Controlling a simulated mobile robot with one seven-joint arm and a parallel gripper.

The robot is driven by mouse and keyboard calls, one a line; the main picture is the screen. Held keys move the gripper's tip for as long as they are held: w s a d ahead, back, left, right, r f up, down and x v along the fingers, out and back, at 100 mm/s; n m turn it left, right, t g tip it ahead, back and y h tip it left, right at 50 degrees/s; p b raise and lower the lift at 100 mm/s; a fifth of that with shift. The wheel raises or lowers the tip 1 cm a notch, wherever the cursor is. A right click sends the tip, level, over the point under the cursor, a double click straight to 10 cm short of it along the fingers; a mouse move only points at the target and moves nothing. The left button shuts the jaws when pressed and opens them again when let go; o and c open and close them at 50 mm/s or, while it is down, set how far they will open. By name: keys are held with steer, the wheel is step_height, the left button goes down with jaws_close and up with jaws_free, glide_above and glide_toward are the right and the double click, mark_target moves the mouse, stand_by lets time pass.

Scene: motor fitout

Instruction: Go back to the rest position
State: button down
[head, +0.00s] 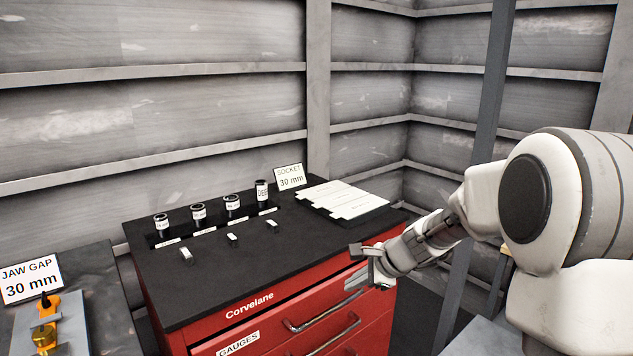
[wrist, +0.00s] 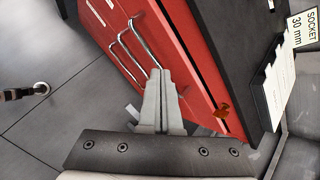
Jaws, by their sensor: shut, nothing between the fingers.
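My gripper (head: 354,281) is at the front right of the red tool cabinet (head: 255,305), beside its front face and below the top edge. In the wrist view my gripper (wrist: 159,73) has its two grey fingers together, with nothing between them. The fingertips show against the red drawer front near the bar handles; whether they touch it I cannot tell. My arm reaches in from the right side of the head view.
On the cabinet's black top stand several labelled sockets (head: 198,212), small blocks (head: 186,255), a white panel (head: 345,199) and a "SOCKET 30 mm" sign (head: 290,177). A drawer handle (head: 322,312) juts out. A "JAW GAP 30 mm" sign (head: 30,279) stands left, behind an orange-and-brass tool (head: 44,335).

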steer(key=s+r+n+h+p, duration=0.2)
steer(key=s+r+n+p, duration=0.2)
steer(key=s+r+n, duration=0.85)
steer(key=s+d+r+n+h+p, duration=0.1)
steer(key=s+d+r+n, duration=0.1)
steer(key=s, duration=0.7)
steer(key=s+d+r+n+h+p, duration=0.2)
steer(key=s+d+r+n, duration=0.1)
steer(key=s, duration=0.7)
steer(key=shift+d+r+h+p, duration=0.3)
steer(key=shift+d+r, duration=0.1)
steer(key=shift+r, duration=0.1)
